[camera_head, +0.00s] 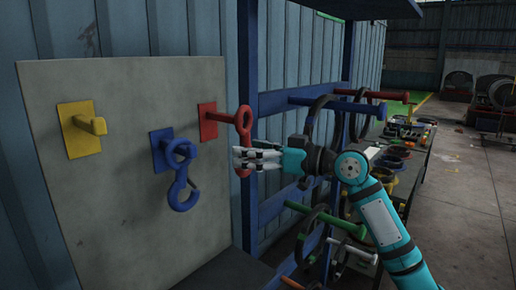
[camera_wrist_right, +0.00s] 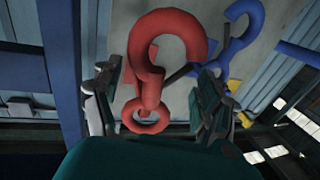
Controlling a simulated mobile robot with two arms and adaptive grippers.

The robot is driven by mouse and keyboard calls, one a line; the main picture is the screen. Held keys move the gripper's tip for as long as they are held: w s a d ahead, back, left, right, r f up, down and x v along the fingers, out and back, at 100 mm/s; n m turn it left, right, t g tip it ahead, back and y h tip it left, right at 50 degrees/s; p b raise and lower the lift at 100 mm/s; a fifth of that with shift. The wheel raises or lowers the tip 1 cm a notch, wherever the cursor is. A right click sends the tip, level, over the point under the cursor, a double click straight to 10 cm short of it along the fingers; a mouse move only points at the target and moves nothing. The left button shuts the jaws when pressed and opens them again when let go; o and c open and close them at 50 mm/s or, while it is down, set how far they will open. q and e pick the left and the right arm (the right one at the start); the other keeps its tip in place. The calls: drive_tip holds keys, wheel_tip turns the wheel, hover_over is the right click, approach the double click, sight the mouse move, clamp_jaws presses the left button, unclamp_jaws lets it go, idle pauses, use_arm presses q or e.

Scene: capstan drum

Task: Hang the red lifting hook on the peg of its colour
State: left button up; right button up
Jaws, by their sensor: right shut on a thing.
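The red lifting hook (camera_head: 243,119) hangs upright, eye up, in front of the grey board. My right gripper (camera_head: 244,158) is shut on its shank. The red peg (camera_head: 224,117) sticks out from a red plate (camera_head: 207,121) on the board. The hook's eye overlaps the peg's outer end in the head view; I cannot tell whether it is around the peg or only in front of it. In the right wrist view, the hook's curved end (camera_wrist_right: 168,22) is large, its eye (camera_wrist_right: 146,118) smaller, between the fingers of my right gripper (camera_wrist_right: 155,88). My left gripper is not in view.
A blue hook (camera_head: 183,189) hangs on the blue peg (camera_head: 180,147), left of the red one. A yellow peg (camera_head: 93,124) is bare at the upper left. A blue rack (camera_head: 290,98) with protruding bars stands behind my right arm.

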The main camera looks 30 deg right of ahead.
drive_tip(key=shift+w+a+f+p, duration=0.15)
drive_tip(key=shift+w+a+p, duration=0.15)
drive_tip(key=shift+w, duration=0.65)
drive_tip(key=shift+w+a+f+p, duration=0.15)
drive_tip(key=shift+w+a+p, duration=0.15)
drive_tip(key=shift+w, duration=0.6)
drive_tip(key=shift+w+a+f+p, duration=0.2)
drive_tip(key=shift+w+a, duration=0.15)
drive_tip(key=shift+w, duration=0.6)
drive_tip(key=o, duration=1.7)
drive_tip(key=v, duration=1.2)
